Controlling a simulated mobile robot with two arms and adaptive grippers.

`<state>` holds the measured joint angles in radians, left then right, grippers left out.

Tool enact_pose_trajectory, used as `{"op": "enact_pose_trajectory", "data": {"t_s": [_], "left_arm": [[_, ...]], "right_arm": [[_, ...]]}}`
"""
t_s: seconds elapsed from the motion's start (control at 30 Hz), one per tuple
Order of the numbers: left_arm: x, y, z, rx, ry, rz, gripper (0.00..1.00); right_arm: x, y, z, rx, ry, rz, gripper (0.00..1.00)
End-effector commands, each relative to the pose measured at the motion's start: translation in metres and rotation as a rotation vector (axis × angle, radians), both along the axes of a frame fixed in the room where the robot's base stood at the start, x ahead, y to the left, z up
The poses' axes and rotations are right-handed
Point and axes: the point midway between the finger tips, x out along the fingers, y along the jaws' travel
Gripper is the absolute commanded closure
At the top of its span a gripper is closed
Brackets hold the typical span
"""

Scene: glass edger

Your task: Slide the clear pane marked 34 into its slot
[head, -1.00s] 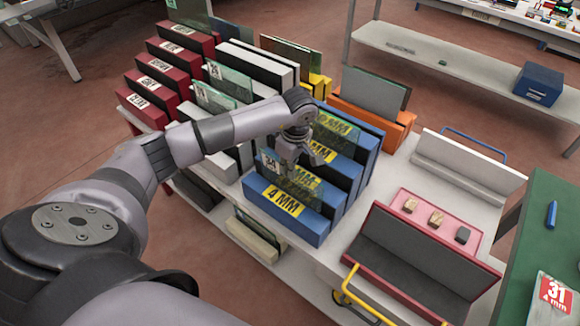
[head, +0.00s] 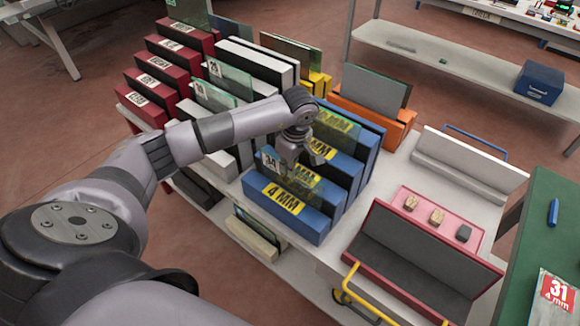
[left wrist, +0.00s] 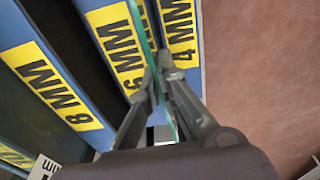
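The clear pane marked 34 (head: 271,163) stands upright in the blue rack (head: 263,208), between the front block labelled 4 MM and the block behind it. Its white number label shows at the left end; its lower edge is hidden behind the front block. My left gripper (head: 292,160) is over the pane's top edge. In the left wrist view my left gripper (left wrist: 156,72) has its fingers closed on both sides of the pane (left wrist: 147,38), seen edge-on between the 4 MM and 6 MM labels. My right gripper is not in view.
Red (head: 176,68), white (head: 262,66), yellow and orange racks (head: 395,133) stand beside and behind the blue one, some with panes. A red-edged trough (head: 420,262) and a pink tray (head: 470,218) lie to the right. A green table (head: 545,215) is at far right.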

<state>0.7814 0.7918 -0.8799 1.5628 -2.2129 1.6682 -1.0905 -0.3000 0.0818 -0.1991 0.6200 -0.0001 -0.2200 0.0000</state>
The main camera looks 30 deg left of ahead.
Motion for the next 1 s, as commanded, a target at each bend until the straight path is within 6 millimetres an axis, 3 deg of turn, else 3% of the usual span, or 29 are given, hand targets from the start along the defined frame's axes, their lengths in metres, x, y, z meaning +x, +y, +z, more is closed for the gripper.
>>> {"op": "enact_pose_trajectory", "data": {"t_s": [0.37, 0.77, 1.0], "left_arm": [[0.0007, 0.0001, -0.0054, 0.000, -0.002, 0.000, 1.00], [0.0002, 0.0001, -0.0052, 0.000, -0.001, 0.000, 0.72], [-0.0005, 0.0000, -0.0064, 0.000, 0.002, 0.000, 0.72]], "right_arm": [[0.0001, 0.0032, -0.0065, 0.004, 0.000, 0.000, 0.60], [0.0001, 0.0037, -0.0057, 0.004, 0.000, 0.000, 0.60], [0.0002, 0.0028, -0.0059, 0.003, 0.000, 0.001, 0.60]]}}
